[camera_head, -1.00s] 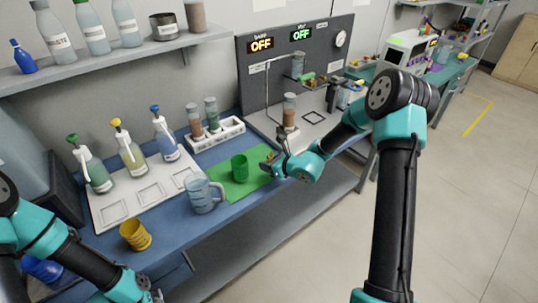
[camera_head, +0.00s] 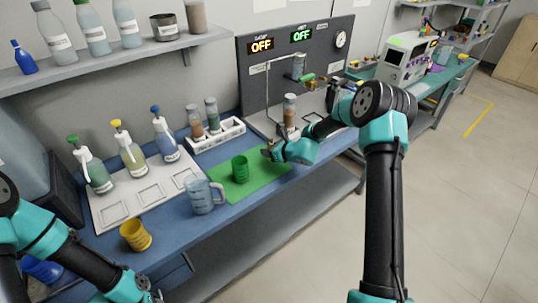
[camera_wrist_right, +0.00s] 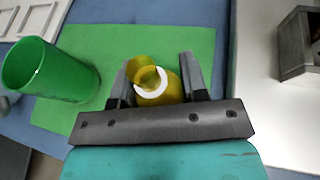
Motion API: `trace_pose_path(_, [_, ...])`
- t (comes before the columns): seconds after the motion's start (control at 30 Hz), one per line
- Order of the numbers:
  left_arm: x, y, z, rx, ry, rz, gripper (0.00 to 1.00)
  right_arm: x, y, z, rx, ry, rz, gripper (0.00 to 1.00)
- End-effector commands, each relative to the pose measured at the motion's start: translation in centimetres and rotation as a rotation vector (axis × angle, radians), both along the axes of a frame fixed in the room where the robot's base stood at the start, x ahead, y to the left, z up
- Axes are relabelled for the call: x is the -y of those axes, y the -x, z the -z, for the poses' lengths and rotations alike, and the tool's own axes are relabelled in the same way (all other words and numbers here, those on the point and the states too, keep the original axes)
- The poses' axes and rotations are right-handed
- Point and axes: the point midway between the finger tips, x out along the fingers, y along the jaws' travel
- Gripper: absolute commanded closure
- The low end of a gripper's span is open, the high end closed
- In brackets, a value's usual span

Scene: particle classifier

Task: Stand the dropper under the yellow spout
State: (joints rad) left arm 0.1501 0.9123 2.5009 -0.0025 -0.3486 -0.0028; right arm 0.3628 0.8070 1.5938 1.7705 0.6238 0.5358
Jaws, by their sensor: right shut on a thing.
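My right gripper (camera_head: 267,153) is over the far edge of the green mat, past the green cup (camera_head: 240,168). In the right wrist view, its fingers (camera_wrist_right: 158,80) are shut on a translucent amber thing with a white ring (camera_wrist_right: 140,70), seemingly the dropper. The dropper is hardly visible in the head view. A bottle with a yellow spout (camera_head: 117,123) stands between green-topped and blue-topped bottles. In front of them, a white tray (camera_head: 130,222) has square outlined places, with one before the yellow-topped bottle. My left gripper (camera_head: 152,296) is at the bottom edge, partly cut off.
A clear jug (camera_head: 203,197) stands beside the green mat (camera_head: 228,193), between it and the tray. A yellow cup (camera_head: 135,235) is near the front edge. A white rack with vials (camera_head: 216,136) stands behind the mat. A dark panel rig (camera_head: 262,90) stands at right.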

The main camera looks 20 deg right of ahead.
Motion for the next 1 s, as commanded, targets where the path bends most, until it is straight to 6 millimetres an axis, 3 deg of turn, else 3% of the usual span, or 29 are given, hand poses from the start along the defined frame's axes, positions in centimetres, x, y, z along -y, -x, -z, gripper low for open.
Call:
trace_pose_path(0.03, [0.0, 0.0, 0.0, 0.000, 0.000, 0.000, 0.57, 0.2, -0.7, 0.1, 0.001, 0.002, -0.001, 0.82])
trace_pose_path(0.23, [0.0, 0.0, 0.0, 0.000, 0.000, 0.000, 0.57, 0.3, -0.5, 2.9, -0.002, -0.002, 0.001, 0.82])
trace_pose_path(0.7, [0.0, 0.0, 0.0, 0.000, 0.000, 0.000, 0.57, 0.2, -0.5, 3.5, -0.001, -0.001, -0.001, 0.82])
trace_pose_path(0.73, [0.0, 0.0, 0.0, 0.000, 0.000, 0.000, 0.57, 0.2, -0.5, 3.6, 0.000, 0.000, 0.000, 0.59])
trace_pose_path(1.0, [0.0, 0.0, 0.0, 0.000, 0.000, 0.000, 0.57, 0.2, -0.5, 3.5, 0.000, 0.000, 0.000, 0.34])
